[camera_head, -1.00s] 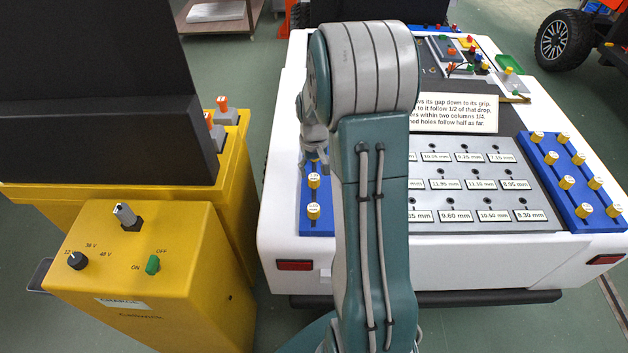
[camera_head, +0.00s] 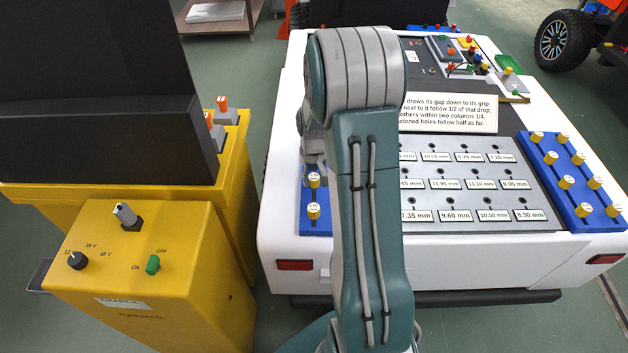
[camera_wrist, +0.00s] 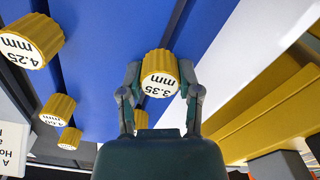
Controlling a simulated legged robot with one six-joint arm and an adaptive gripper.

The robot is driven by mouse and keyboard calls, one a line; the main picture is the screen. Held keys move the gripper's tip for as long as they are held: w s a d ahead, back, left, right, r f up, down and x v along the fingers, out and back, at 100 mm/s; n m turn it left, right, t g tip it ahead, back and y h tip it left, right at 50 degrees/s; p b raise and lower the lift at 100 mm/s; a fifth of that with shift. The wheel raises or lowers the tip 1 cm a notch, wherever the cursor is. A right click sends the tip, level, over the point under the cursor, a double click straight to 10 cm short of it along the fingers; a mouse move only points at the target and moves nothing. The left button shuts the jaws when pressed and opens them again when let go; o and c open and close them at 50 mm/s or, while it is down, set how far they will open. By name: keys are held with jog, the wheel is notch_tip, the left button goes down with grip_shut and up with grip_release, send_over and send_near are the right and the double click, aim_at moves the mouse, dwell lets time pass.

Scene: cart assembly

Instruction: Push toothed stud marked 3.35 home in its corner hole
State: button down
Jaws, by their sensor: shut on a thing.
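The toothed stud marked 3.35 (camera_wrist: 160,76) is a yellow ribbed cap with a white label, held between the fingertips of my gripper (camera_wrist: 160,88) in the wrist view. My gripper is shut on it over a blue rack (camera_wrist: 110,100). The grey plate (camera_head: 530,205) with labelled holes lies to the right of my arm. Its left part, including any corner hole there, is hidden behind my arm.
Other yellow studs stand beside the held one, one marked 4.25 (camera_wrist: 30,42). Two studs (camera_head: 313,211) show on the left blue rack. A second blue rack (camera_head: 590,190) with several studs is at right. A printed sign (camera_head: 450,113) stands behind the plate. A yellow cabinet (camera_head: 150,270) stands at left.

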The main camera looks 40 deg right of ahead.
aim_at(314, 177)
jog(key=shift+r, duration=2.15)
